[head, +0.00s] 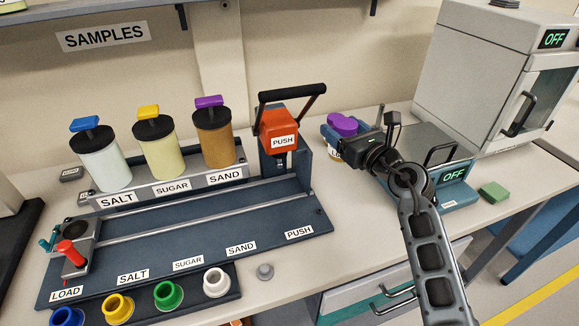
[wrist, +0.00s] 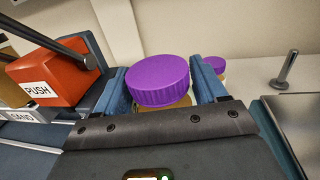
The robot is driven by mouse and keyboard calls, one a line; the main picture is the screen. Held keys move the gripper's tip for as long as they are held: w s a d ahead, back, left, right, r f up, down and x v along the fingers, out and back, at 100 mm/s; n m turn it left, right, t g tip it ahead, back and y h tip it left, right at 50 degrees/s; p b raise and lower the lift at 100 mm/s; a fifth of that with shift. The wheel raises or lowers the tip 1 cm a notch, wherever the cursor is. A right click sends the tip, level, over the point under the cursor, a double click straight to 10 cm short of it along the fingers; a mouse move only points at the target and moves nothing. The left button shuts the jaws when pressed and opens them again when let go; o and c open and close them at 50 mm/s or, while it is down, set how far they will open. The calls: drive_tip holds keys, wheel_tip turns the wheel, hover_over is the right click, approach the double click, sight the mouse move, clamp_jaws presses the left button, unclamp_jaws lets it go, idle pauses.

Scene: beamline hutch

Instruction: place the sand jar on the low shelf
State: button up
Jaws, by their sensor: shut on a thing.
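The sand jar, with a ribbed purple lid (wrist: 158,80) and a tan body, is between the blue fingers of my gripper (wrist: 165,88) in the wrist view. My gripper is shut on it. In the head view the purple lid (head: 343,124) shows at the end of my arm, over the bench right of the orange PUSH block; my gripper (head: 348,137) hides much of the jar. I cannot tell whether the jar touches the bench. A second purple-lidded jar (wrist: 215,66) stands behind the right finger in the wrist view. I cannot make out a low shelf.
The orange PUSH block (head: 280,131) with its black handle stands close left. A dispenser rail (head: 200,185) holds salt, sugar and sand hoppers. A hot plate (head: 425,146) reading OFF and a green block (head: 494,192) are right. A SAMPLES shelf (head: 60,15) runs above.

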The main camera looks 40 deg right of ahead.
wheel_tip(320, 180, down, 10)
drive_tip(key=b, duration=0.3)
drive_tip(key=shift+r, duration=0.25)
drive_tip(key=shift+f+b, duration=0.25)
drive_tip(key=shift+b, duration=0.05)
drive_tip(key=o, duration=1.3)
